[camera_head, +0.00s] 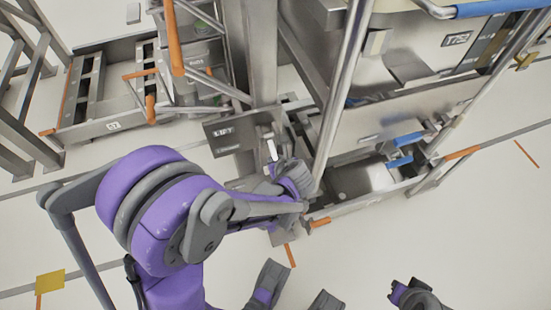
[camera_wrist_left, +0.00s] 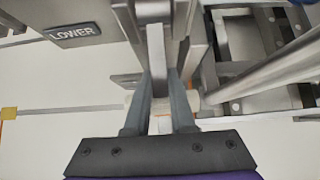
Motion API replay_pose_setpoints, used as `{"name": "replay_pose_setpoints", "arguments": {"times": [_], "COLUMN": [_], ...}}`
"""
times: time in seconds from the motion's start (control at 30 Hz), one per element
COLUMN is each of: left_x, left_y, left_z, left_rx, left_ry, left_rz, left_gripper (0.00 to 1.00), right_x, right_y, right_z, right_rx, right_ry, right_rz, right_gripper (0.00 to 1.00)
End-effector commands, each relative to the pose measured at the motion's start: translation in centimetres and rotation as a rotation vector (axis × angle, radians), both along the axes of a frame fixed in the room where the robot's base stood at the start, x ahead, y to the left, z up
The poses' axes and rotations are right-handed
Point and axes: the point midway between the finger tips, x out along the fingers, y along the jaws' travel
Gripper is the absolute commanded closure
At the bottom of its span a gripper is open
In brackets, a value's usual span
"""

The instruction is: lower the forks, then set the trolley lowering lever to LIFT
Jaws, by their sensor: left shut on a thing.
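The LIFT sign (camera_head: 224,133) is on a dark plate beside the steel trolley column (camera_head: 250,60). A LOWER sign (camera_wrist_left: 74,34) shows at upper left in the left wrist view. My left gripper (camera_head: 275,168) is at the column's foot, just below and right of the LIFT sign. Its fingers are shut on the pale lowering lever (camera_wrist_left: 157,48), which runs between them in the left wrist view. In the head view the lever's pale end (camera_head: 271,150) shows above the gripper. My right gripper (camera_head: 297,284) is at the bottom edge, fingers apart and empty. I cannot make out the forks' height.
A large steel bin (camera_head: 400,110) with blue handles stands at right. A low steel frame with orange edges (camera_head: 110,90) stands at upper left. A steel rack (camera_head: 20,130) is at the far left.

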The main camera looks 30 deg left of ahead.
Motion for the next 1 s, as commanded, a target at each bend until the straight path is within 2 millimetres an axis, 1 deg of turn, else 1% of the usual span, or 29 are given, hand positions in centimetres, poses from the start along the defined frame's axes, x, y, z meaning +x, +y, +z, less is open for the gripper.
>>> {"name": "replay_pose_setpoints", "arguments": {"times": [0.17,0.37,0.6,0.83,1.0], "left_x": [-0.1,-0.2,-0.3,-0.2,-0.1], "left_y": [0.0,-0.2,-0.3,-0.2,-0.1], "left_z": [0.4,1.4,3.0,4.5,5.4], "left_rx": [-0.024,-0.101,-0.257,-0.421,-0.416], "left_ry": [0.020,0.084,0.215,0.356,0.354], "left_rz": [0.001,0.003,0.004,0.003,-0.001], "left_gripper": [1.00,1.00,1.00,1.00,1.00], "right_x": [0.0,-0.1,-0.2,-0.2,-0.2], "right_y": [0.0,0.0,0.0,0.0,0.0], "right_z": [0.5,2.0,4.3,5.8,6.5], "right_rx": [0.000,0.000,0.000,0.000,0.000], "right_ry": [-0.002,-0.007,-0.015,-0.020,-0.022], "right_rz": [0.000,0.000,0.000,0.000,0.000], "right_gripper": [1.00,1.00,1.00,1.00,1.00]}}
